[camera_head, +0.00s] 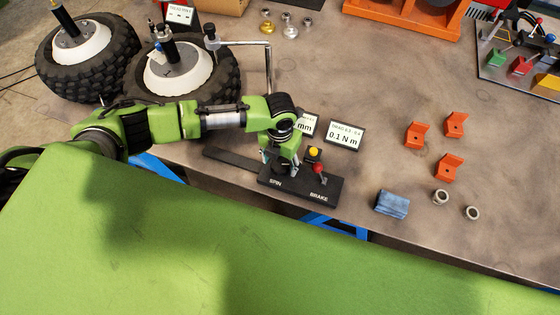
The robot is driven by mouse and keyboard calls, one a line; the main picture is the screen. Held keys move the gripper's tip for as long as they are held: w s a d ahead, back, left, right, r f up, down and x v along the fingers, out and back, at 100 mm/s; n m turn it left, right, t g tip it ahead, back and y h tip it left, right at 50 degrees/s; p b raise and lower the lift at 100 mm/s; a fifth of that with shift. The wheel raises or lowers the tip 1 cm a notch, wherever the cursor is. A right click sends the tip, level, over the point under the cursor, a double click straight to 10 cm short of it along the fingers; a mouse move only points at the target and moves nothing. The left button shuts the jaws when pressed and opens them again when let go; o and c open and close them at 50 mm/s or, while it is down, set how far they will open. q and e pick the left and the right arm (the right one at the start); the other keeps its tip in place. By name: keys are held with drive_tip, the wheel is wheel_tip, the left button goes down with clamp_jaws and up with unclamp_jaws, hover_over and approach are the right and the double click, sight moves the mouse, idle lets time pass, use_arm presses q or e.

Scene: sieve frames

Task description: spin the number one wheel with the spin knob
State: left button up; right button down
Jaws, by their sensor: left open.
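A black control panel (297,187) with the labels SPIN and BRAKE lies near the table's front edge. A red ball knob (318,168) stands toward its BRAKE end, and a yellow knob (313,152) shows just behind. My left gripper (283,170) points down over the SPIN end and is open. It covers what stands there, so I cannot see a spin knob or tell whether the fingers touch it. Two black-tyred wheels with white hubs stand at the back left: one wheel (112,42) at the far left, another wheel (226,83) nearer. I cannot tell which is number one.
A card reading 0.1 N m (344,136) stands behind the panel, beside a partly hidden card. A grey metal arm (268,62) reaches from the nearer wheel. Orange brackets (447,168), a blue block (391,204) and metal rings (441,196) lie to the right. Bare table lies between.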

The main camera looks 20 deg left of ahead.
sight(280, 165)
use_arm(q)
wheel_tip(280, 165, up, 12)
idle(0.4)
drive_tip(key=shift+f, duration=0.1)
idle(0.3)
